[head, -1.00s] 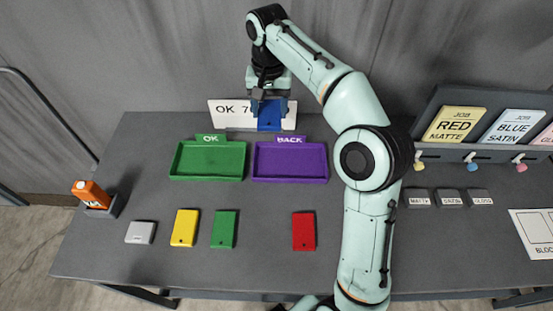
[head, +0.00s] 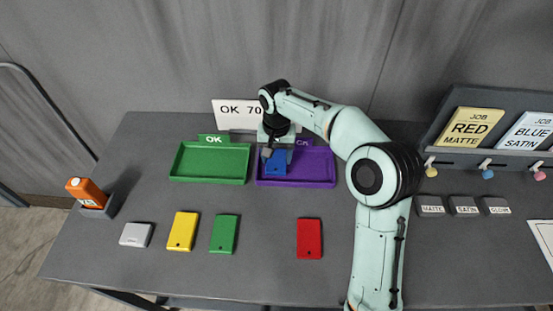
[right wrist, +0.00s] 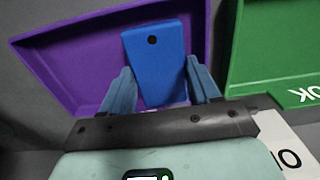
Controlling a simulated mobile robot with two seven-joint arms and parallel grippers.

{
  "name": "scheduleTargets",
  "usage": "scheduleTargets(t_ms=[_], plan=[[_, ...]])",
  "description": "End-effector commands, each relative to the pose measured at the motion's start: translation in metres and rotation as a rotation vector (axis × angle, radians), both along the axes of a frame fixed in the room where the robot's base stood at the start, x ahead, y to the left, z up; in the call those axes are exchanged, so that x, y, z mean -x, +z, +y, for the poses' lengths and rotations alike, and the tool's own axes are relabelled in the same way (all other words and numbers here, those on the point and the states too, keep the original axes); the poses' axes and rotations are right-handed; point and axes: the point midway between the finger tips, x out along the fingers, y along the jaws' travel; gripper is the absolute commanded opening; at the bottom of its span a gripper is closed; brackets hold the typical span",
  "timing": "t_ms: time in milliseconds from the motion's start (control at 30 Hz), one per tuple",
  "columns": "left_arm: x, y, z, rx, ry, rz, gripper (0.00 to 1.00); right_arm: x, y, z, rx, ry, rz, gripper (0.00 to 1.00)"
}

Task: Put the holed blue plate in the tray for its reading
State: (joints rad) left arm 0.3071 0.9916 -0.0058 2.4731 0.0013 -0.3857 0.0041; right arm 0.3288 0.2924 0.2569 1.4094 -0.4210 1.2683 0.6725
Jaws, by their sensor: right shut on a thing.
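The blue plate (head: 275,163) has a dark hole near one end, clear in the right wrist view (right wrist: 158,66). My right gripper (head: 276,150) is shut on it, one finger on each side. The plate is within the outline of the purple tray (head: 316,170); I cannot tell whether it touches the tray floor. The purple tray's label is partly hidden by my arm. The green tray (head: 210,163), labelled OK, is empty to its left. A white sign (head: 236,112) behind the trays reads OK 70, its right part hidden. My left gripper is out of view.
Grey (head: 136,235), yellow (head: 182,231), green (head: 224,234) and red (head: 310,238) pieces lie along the table's front. An orange device (head: 86,191) stands in a holder at left. A job-card rack (head: 470,128) and labelled grey blocks (head: 464,206) are at right.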

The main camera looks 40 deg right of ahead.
Motion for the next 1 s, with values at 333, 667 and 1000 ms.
scheduleTargets(t_ms=[333, 667, 1000], plan=[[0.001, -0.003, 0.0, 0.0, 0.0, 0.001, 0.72, 0.0, -0.016, 0.0, 0.0, 0.001, -0.001, 0.24], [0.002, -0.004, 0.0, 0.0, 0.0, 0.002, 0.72, 0.0, -0.019, 0.0, 0.0, 0.001, 0.0, 0.87], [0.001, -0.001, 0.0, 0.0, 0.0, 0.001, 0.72, -0.001, -0.008, 0.0, 0.001, 0.0, -0.003, 0.87]])
